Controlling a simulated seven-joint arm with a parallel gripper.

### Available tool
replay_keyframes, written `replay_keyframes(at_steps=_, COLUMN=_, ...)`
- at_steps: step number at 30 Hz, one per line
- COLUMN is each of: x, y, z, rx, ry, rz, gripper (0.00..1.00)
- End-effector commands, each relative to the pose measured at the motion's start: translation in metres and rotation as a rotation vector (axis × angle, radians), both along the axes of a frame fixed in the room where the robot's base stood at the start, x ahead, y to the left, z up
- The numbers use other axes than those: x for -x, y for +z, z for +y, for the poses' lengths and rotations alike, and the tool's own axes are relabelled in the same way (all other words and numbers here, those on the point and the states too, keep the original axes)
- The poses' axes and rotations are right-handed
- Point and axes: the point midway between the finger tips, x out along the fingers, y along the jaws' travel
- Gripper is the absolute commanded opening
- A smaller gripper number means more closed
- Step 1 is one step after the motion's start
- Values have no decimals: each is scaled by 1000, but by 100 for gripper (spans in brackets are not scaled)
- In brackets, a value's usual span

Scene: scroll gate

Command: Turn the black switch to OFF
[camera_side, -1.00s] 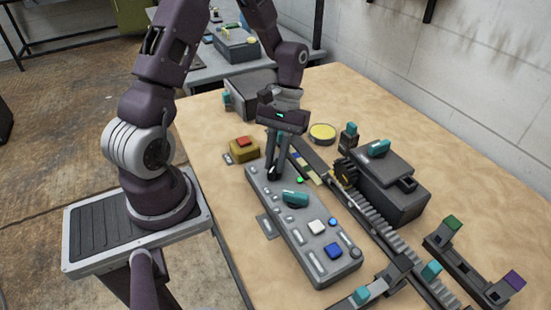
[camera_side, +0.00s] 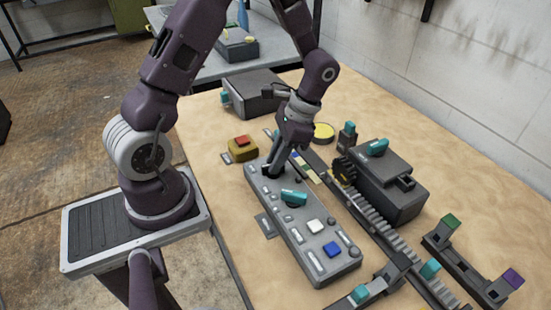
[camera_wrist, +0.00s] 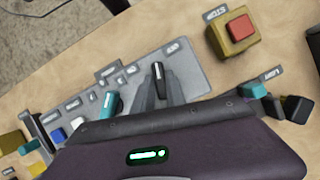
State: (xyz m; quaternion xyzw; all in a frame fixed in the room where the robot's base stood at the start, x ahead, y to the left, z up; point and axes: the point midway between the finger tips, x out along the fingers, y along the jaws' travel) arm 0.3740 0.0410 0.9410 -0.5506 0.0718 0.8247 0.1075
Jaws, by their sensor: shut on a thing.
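The black switch (camera_wrist: 158,71) stands at one end of the grey control panel (camera_wrist: 195,72) in the wrist view, with a pale line along its top. My gripper (camera_wrist: 160,88) is shut on it, one finger on each side. In the side view my gripper (camera_side: 273,168) reaches down at a tilt to the far end of the panel (camera_side: 318,268), and its fingers mostly hide the switch there. The labels near the switch are too small to read.
A teal knob (camera_side: 294,197), a white button (camera_side: 315,227) and a blue button (camera_side: 332,249) sit on the same panel. A red stop button (camera_side: 243,141) on a yellow box is to the left. A toothed rack (camera_side: 375,220) and grey box (camera_side: 392,185) stand to the right.

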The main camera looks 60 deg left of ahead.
Motion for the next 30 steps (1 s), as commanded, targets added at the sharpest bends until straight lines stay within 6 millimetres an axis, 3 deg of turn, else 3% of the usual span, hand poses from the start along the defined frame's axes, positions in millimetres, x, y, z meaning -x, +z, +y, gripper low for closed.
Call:
replay_keyframes(at_steps=15, x=1, y=1, z=-2, rx=-1, ry=-403, rz=-3, gripper=0)
replay_keyframes(at_steps=30, x=1, y=0, z=-3, rx=0, ry=-541, rz=-2, gripper=0)
